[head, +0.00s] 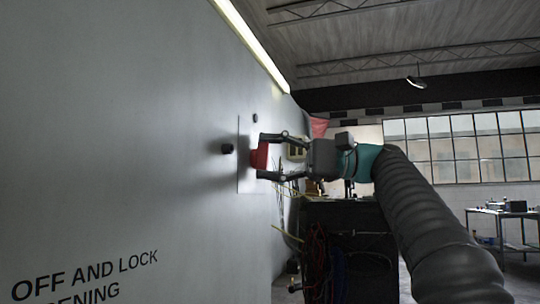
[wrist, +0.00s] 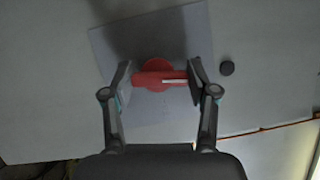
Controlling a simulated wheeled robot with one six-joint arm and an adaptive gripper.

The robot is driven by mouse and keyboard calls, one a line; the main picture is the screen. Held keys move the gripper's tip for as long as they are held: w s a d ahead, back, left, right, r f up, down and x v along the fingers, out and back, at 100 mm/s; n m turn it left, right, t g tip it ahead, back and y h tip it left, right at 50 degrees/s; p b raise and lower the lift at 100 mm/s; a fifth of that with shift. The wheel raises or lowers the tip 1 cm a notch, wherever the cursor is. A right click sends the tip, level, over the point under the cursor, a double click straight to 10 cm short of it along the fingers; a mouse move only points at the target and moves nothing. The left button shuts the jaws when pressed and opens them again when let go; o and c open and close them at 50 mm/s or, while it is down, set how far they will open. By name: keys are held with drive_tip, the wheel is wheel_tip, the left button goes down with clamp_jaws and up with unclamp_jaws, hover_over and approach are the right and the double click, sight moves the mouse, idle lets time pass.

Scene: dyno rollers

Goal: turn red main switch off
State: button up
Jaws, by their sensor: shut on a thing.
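The red main switch (head: 260,155) is mounted on a pale square plate (head: 244,182) on the grey panel wall. In the wrist view the switch (wrist: 158,76) has a round red base and a handle bar with a white line, lying nearly level across the picture. My gripper (head: 262,157) reaches the wall from the right, and its two fingers are shut on the ends of the handle. The fingers (wrist: 160,82) stand left and right of the handle in the wrist view. The plate (wrist: 120,45) looks tilted there.
A dark cabinet with cables (head: 350,240) stands behind my arm. A table (head: 505,215) is far right.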

drive_tip(key=shift+n+h, duration=0.4)
drive_tip(key=shift+n, duration=0.5)
drive_tip(key=o, duration=1.2)
drive_tip(key=shift+c, duration=0.2)
drive_tip(key=d, duration=0.7)
drive_tip(key=shift+w+d, duration=0.15)
drive_tip(key=shift+d, duration=0.05)
